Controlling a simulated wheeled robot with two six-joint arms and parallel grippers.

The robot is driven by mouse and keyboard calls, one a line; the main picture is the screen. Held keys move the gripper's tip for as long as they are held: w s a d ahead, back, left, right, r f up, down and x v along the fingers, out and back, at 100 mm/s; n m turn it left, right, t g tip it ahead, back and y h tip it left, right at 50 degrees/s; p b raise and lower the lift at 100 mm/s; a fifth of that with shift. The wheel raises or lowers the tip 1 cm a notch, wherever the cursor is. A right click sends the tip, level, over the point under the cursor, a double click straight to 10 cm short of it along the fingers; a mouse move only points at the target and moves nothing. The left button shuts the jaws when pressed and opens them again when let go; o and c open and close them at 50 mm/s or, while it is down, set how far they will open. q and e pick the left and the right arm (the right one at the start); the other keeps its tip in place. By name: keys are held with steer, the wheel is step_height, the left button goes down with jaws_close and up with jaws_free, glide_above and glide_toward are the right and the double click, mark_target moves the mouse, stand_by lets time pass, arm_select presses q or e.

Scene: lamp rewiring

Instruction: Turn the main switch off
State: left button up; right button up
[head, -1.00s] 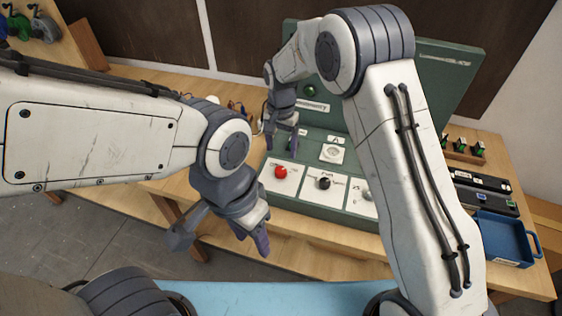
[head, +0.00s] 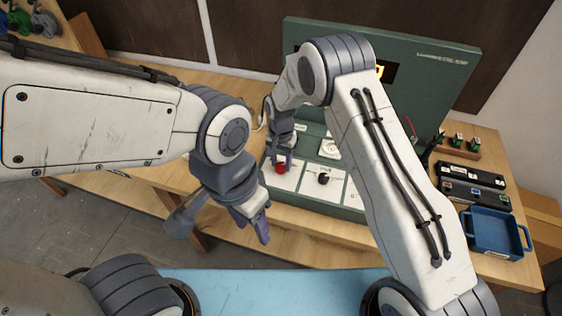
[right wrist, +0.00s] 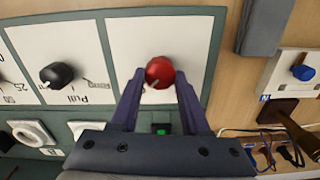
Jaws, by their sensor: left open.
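A red rotary knob (head: 281,168), which I take for the main switch, sits on a white plate at the left of the green console. It shows clearly in the right wrist view (right wrist: 160,72), with a pale mark pointing to the lower left. My right gripper (head: 279,157) is at the knob; in the wrist view its purple fingers (right wrist: 160,77) stand either side of it, with narrow gaps showing, so it looks open. Whether the fingertips reach the knob's depth is hard to tell. My left gripper (head: 251,224) is open and empty, in front of the bench edge.
A black knob (right wrist: 57,75) is on the neighbouring plate. A green light (right wrist: 161,130) shows between my right fingers. The console's upright back panel (head: 440,85) stands behind. A blue tray (head: 495,233) is at the right, and wires (right wrist: 265,148) lie beside the console.

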jaws_close()
steer(key=n+b, duration=0.2)
steer(key=n, duration=0.1)
steer(key=shift+f, duration=0.1)
steer(key=n+b, duration=0.2)
steer(key=n, duration=0.2)
steer(key=shift+a, duration=0.15)
steer(key=n+b, duration=0.2)
steer(key=n, duration=0.6)
steer(key=n+b, duration=0.1)
steer(key=n, duration=0.1)
steer(key=shift+r+n, duration=0.2)
steer(key=shift+n, duration=0.1)
steer(key=shift+a+n, duration=0.1)
steer(key=shift+n, duration=0.2)
